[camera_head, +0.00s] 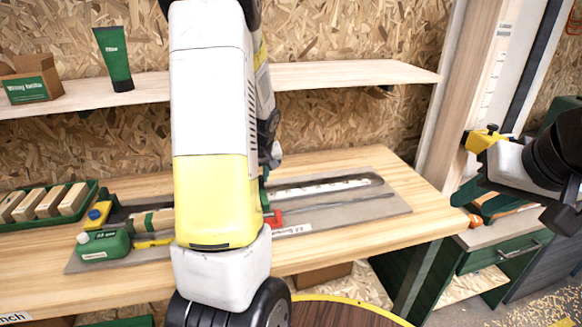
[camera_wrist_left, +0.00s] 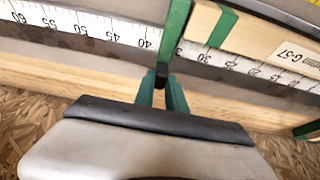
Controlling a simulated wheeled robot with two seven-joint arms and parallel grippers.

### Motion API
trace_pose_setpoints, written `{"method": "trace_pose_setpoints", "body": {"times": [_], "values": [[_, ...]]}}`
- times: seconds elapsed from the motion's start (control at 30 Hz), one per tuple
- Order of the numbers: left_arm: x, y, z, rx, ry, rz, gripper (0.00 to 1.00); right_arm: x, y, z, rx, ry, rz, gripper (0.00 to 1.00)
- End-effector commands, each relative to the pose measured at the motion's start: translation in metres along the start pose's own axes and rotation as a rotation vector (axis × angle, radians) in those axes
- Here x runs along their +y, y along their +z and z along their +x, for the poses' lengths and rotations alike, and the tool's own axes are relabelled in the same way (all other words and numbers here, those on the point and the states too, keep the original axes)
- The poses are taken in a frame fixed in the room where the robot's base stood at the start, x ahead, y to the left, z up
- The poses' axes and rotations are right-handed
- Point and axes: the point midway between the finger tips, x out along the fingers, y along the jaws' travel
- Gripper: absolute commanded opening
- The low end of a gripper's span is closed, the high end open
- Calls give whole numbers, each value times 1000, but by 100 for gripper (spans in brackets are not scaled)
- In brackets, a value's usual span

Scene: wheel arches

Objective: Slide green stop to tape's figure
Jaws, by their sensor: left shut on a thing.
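The green stop (camera_wrist_left: 174,28) stands upright across the white measuring tape (camera_wrist_left: 95,27) in the left wrist view. It sits between the printed 40 and 30. My left gripper (camera_wrist_left: 161,88) is shut on the lower end of the stop, at a small dark part. A wooden block (camera_wrist_left: 250,32) with a green band and a label reading G-57 lies just right of the stop. In the head view my left arm hides most of the gripper and stop; the tape (camera_head: 325,187) shows to the right.
A red piece (camera_head: 273,218) is beside my arm on the grey board (camera_head: 395,205). A green bottle-like container (camera_head: 103,244), a yellow item (camera_head: 98,213) and a green tray (camera_head: 90,187) of wooden blocks are at left. The bench's right end (camera_head: 430,212) is clear.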

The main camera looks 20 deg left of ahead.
Motion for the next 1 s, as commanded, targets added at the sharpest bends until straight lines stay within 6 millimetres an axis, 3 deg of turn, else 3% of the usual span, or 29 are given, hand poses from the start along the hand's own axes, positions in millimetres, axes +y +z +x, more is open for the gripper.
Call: {"method": "trace_pose_setpoints", "body": {"times": [0.43,0.47,0.57,0.87,1.0], "values": [[-6,1,0,-2,-2,0,0,0,0,0,0,0,0,38],[-6,1,0,-2,-2,0,20,0,0,0,0,0,0,38],[-5,1,0,-2,-1,0,38,0,0,0,0,0,0,38],[-5,0,0,0,0,0,38,0,0,0,0,0,0,38],[-4,-1,-13,3,1,0,38,0,0,0,0,0,0,38]]}}
